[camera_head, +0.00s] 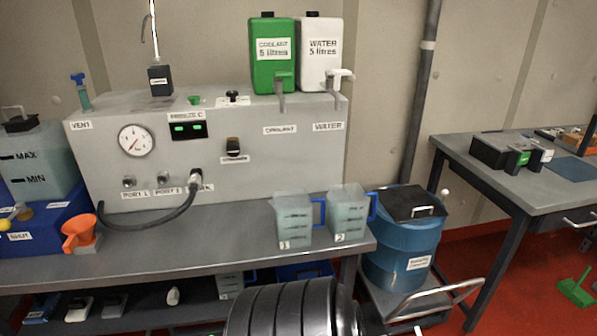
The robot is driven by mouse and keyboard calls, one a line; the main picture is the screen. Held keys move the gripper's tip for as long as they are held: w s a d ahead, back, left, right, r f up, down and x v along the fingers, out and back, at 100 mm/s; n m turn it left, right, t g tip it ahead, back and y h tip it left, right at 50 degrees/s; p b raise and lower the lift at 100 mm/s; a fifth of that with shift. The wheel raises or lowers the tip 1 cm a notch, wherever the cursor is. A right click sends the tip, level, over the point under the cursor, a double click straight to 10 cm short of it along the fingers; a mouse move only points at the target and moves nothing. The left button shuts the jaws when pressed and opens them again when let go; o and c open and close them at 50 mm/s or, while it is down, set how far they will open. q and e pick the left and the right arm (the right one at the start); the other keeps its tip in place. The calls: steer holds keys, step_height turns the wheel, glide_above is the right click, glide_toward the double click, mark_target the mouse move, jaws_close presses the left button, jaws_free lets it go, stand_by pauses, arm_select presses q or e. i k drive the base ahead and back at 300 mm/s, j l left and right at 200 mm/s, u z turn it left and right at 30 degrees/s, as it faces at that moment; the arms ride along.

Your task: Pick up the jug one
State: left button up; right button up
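Jug one (290,220) is a clear, pale jug with dark level marks, a blue handle on its right side and a label "1" at its lower front. It stands upright on the grey bench (190,262), near the front edge, below the coolant side of the grey panel box. A similar jug labelled "2" (348,213) stands close to its right, also with a blue handle. Neither of my grippers shows in the head view.
The grey panel box (280,150) stands behind the jugs, with green coolant (272,55) and white water (320,50) containers on top. An orange funnel (80,232) and black hose (150,222) are left. A blue drum (404,240) stands right. Bench space left of jug one is clear.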

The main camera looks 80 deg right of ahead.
mark_target(301, 218)
steer(key=z, duration=2.9)
